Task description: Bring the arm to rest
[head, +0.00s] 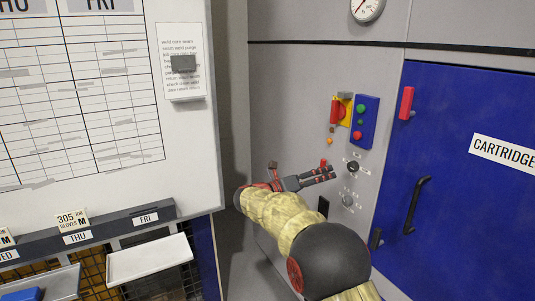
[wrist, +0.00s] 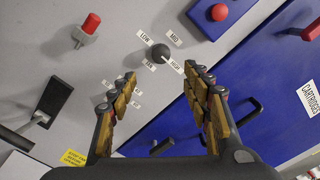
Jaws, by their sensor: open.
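My arm reaches out from the bottom of the head view toward the grey control panel (head: 290,110). My gripper (head: 333,173) is in front of the panel, fingers apart, with nothing seen between them. In the wrist view my gripper (wrist: 161,74) is open, its two wooden-padded fingers pointing at the panel. A black rotary knob (wrist: 160,53) with white labels, LOW and MID among them, lies just beyond and between the fingertips. It shows in the head view (head: 352,166) right of the fingertips. Contact with the fingers is not visible.
A red-capped control (wrist: 88,25) and black lever (wrist: 50,98) are left of the fingers. A blue button box (head: 364,121) and yellow-red switch (head: 341,109) sit above. The blue cabinet door (head: 470,220) has a black handle (head: 415,205). A whiteboard (head: 190,140) stands left.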

